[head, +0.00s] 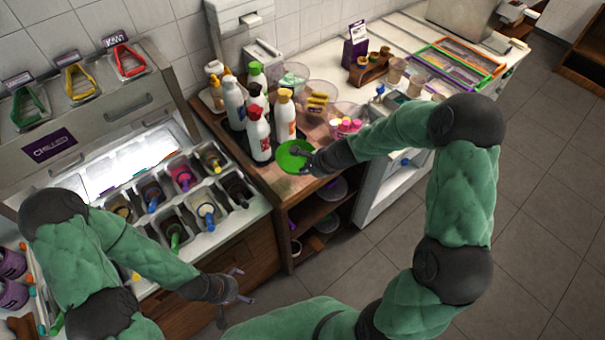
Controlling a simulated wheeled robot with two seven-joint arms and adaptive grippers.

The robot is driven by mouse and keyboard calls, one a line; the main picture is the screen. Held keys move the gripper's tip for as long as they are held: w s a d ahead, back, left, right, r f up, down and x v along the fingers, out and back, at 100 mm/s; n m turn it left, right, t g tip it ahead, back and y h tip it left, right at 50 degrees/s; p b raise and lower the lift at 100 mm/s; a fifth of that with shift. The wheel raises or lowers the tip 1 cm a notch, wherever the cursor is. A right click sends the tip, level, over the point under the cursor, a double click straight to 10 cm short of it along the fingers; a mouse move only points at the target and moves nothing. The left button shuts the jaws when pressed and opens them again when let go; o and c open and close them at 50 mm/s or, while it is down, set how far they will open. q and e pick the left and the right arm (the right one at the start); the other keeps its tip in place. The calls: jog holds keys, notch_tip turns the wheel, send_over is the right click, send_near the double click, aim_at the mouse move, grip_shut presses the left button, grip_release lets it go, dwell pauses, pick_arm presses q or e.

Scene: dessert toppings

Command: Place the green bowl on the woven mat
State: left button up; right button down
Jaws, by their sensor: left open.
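The green bowl (285,161) is at the front edge of the wooden counter, right of the bottles; it looks like a bright green disc from here. My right gripper (304,159) is at the bowl's right side and overlaps it in the picture. Its fingers are too small and dark to tell whether they grip the rim. My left gripper (240,286) is open and empty, low in front of the topping station and well away from the bowl. I cannot make out the woven mat in this view.
Several sauce bottles (258,134) stand close left of the bowl. Clear containers (321,93) of toppings stand behind it. A topping station (110,213) with several tubs is at left. A wooden holder (368,70) and colored trays (452,62) are farther right. Open floor (530,215) lies right.

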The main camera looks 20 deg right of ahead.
aim_at(296, 161)
jog(key=w+f, duration=0.2)
jog(key=f, duration=0.1)
jog(key=w+f, duration=0.1)
jog(key=shift+w+d+f+b, duration=0.2)
jog(key=shift+d+b, duration=0.05)
jog(key=shift+b, duration=0.05)
jog(key=shift+w+d+f, duration=0.1)
jog(key=shift+w+f, duration=0.3)
jog(key=shift+f, duration=0.15)
jog(key=shift+w+f+b, duration=0.15)
jog(key=shift+f+b, duration=0.55)
jog(key=shift+f, duration=0.9)
jog(key=shift+f, duration=0.15)
jog(key=c, duration=1.4)
grip_release()
jog(key=shift+c, duration=0.2)
